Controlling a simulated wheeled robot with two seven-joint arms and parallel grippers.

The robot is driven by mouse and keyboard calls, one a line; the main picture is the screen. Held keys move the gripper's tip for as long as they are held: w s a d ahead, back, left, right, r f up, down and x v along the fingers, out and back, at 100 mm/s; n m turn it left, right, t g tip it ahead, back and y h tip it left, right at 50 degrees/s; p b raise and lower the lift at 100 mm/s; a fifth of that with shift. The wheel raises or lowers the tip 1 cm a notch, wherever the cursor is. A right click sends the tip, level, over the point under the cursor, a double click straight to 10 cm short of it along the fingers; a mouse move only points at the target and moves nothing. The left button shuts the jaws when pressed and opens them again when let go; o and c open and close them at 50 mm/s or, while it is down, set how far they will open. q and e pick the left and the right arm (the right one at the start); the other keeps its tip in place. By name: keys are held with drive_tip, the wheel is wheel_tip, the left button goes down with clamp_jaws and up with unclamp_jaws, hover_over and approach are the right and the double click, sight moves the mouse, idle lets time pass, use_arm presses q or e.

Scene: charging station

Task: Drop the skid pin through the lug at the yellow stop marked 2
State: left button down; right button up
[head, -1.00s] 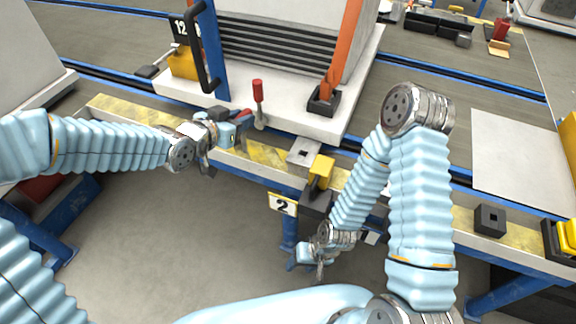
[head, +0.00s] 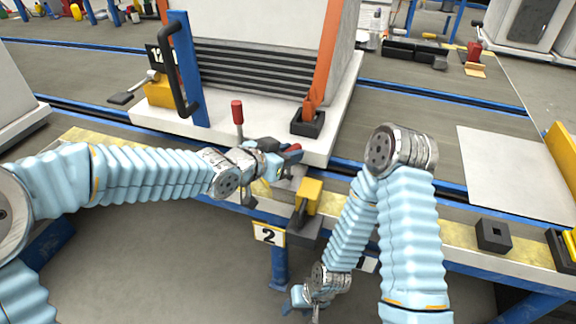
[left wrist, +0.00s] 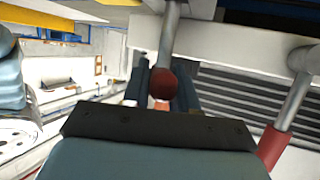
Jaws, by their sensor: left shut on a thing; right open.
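My left gripper (head: 288,158) is shut on the skid pin, above the table edge beside the yellow stop (head: 309,194). In the left wrist view the pin's dark red knob (left wrist: 163,84) sits between the fingers and its grey shaft (left wrist: 171,35) runs to the picture's top edge. The plate marked 2 (head: 268,235) hangs below the stop. The lug (head: 286,190) is mostly hidden behind my left gripper; whether the pin's tip is in it cannot be seen. My right gripper (head: 308,300) is open and empty, low in front of the table.
Another red-handled pin (head: 238,112) stands on the pale skid base (head: 190,122), also visible in the left wrist view (left wrist: 284,120). A blue post with a black handle (head: 188,75) rises behind. A black block with a square hole (head: 493,234) sits on the right table edge.

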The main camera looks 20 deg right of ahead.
use_arm(q)
drive_tip(key=shift+f, duration=0.6)
drive_tip(key=shift+r, duration=0.2)
drive_tip(key=shift+f, duration=0.25)
drive_tip(key=c, duration=0.9)
unclamp_jaws()
use_arm(e)
drive_tip(key=shift+w+d+f, duration=0.1)
drive_tip(key=shift+d+f, duration=0.05)
drive_tip(key=shift+f, duration=0.35)
use_arm(q)
drive_tip(key=shift+r, duration=0.15)
use_arm(e)
drive_tip(key=shift+r, duration=0.1)
